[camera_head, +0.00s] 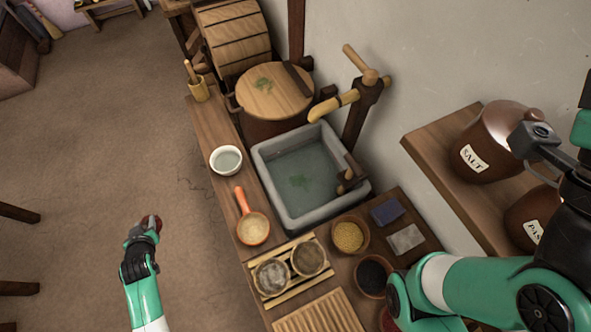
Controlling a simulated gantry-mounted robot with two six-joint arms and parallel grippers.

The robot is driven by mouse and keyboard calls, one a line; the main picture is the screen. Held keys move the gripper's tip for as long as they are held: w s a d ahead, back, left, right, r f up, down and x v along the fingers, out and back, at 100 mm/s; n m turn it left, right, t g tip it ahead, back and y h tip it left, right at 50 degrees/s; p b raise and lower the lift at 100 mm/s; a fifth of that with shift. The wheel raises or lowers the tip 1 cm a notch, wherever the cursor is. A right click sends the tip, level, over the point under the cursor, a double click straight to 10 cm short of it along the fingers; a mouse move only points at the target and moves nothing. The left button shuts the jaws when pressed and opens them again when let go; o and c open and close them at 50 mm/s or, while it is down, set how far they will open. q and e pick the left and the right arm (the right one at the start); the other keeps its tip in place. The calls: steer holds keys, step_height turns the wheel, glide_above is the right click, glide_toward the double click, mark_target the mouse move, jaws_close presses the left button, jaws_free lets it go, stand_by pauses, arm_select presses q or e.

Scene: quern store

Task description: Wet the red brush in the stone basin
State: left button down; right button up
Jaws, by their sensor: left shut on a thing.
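The grey stone basin (327,217) is set at the wall side of the wooden counter, right of the middle. It holds water with a green patch in it. My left gripper (150,226) is over the floor, left of the counter and well apart from the basin. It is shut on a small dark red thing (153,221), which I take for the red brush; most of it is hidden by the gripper. My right arm comes in from the lower right. The grey part near the salt jar seems to be my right gripper (533,139), its jaws unclear.
A wooden tap (336,104) juts over the basin's far end. A shelf (438,148) with a salt jar (489,146) is at right.

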arm_select(q)
step_height(320, 180, up, 12)
steer(key=p, duration=1.1)
steer(key=shift+r+p, duration=0.2)
steer(key=shift+p, duration=0.15)
stand_by(1.8)
step_height(320, 180, up, 4)
steer(key=p, duration=0.3)
steer(key=shift+p, duration=0.4)
